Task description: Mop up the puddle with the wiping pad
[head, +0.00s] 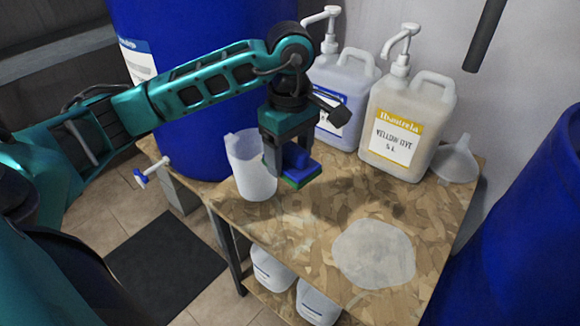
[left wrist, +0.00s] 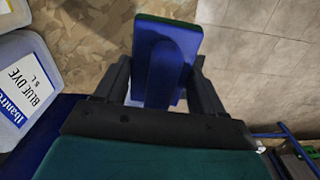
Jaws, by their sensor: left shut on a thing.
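The wiping pad (head: 299,176) has a blue top and handle with a green underside. My left gripper (head: 290,158) is shut on its handle and holds it over the wooden bench, beside the white jug; I cannot tell whether it touches the top. In the left wrist view the pad (left wrist: 168,50) sits between the fingers of the gripper (left wrist: 165,95). The puddle (head: 373,254) is a pale patch on the bench top, right of and nearer than the pad, and apart from it. My right gripper is not in view.
A white jug (head: 250,165) stands just left of the pad. Two pump bottles, blue dye (head: 340,90) and yellow dye (head: 404,125), stand at the back with a funnel (head: 455,160). Blue drums (head: 215,50) flank the bench. Its top between pad and puddle is clear.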

